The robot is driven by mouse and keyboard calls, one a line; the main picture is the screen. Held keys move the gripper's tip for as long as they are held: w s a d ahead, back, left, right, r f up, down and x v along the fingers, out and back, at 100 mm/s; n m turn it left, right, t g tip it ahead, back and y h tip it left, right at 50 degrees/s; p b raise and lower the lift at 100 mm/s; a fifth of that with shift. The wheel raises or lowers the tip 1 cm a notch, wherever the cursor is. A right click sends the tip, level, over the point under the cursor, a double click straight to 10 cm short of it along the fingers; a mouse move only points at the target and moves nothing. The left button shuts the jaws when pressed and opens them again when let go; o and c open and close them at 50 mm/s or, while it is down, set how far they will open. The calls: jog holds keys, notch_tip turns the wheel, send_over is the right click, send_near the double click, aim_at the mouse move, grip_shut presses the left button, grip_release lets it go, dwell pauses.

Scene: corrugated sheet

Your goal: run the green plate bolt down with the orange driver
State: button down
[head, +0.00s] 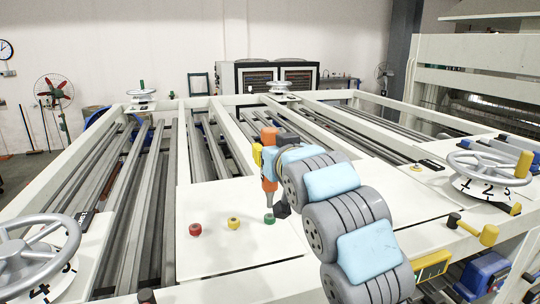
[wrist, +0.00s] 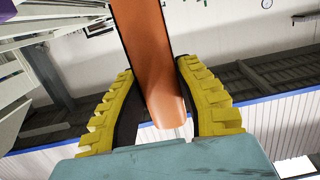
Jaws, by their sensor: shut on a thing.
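The orange driver (head: 269,186) points down in the head view, its tip close above the green plate bolt (head: 269,219). I cannot tell whether the tip touches the bolt. My gripper (head: 267,157) is shut around the driver. In the wrist view the yellow ridged fingers of my gripper (wrist: 152,95) stand on both sides of the orange driver (wrist: 142,45). The green bolt stands at the right of a row on the white plate (head: 215,255). The wrist view does not show the bolt.
A yellow bolt (head: 233,223) and a red bolt (head: 195,229) stand left of the green one. A dark block (head: 283,210) is close to its right. Open rail gaps lie left of the plate.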

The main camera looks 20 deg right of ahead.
aim_at(270, 129)
jog(key=shift+r, duration=2.3)
